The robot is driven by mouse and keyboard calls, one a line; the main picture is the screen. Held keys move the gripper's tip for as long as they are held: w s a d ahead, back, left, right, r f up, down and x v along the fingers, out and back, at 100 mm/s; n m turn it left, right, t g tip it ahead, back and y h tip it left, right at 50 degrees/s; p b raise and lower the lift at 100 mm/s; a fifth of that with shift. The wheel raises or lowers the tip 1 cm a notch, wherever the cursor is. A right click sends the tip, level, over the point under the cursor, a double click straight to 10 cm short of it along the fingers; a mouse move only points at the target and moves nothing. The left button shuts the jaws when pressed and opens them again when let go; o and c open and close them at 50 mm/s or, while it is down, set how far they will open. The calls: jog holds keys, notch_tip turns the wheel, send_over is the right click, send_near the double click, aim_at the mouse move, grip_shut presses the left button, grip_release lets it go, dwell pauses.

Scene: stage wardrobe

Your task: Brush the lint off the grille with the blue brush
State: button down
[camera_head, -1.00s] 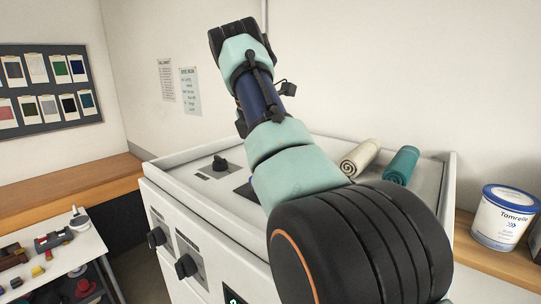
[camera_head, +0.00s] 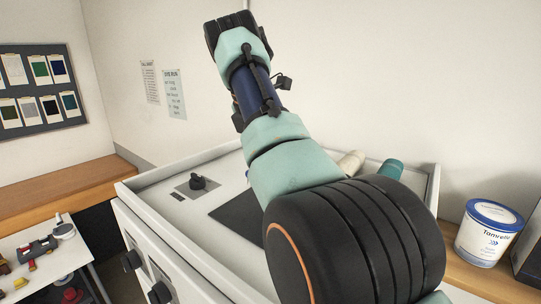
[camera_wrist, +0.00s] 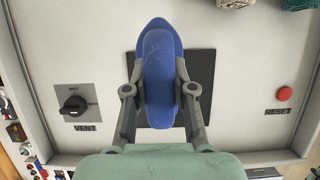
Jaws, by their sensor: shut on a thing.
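My gripper (camera_wrist: 160,88) is shut on the blue brush (camera_wrist: 158,45), one finger on each side of its rounded body. The brush is above a dark grey panel, likely the grille (camera_wrist: 200,68), on the white machine top. In the wrist view the brush covers the middle of the grille; whether its bristles touch the grille cannot be told. In the head view part of the dark grille (camera_head: 236,210) shows left of my arm, and the gripper's fingers and the brush are hidden. No lint can be made out.
The white machine top has a black VENT knob (camera_wrist: 75,104) at left and a red RESET button (camera_wrist: 284,95) at right. Rolled cream cloth (camera_head: 351,163) and teal cloth (camera_head: 391,169) lie at the back. A Tamrelle tub (camera_head: 489,233) stands on the side counter.

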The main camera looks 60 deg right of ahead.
jog(key=shift+r+p, duration=2)
jog(key=shift+r, duration=0.4)
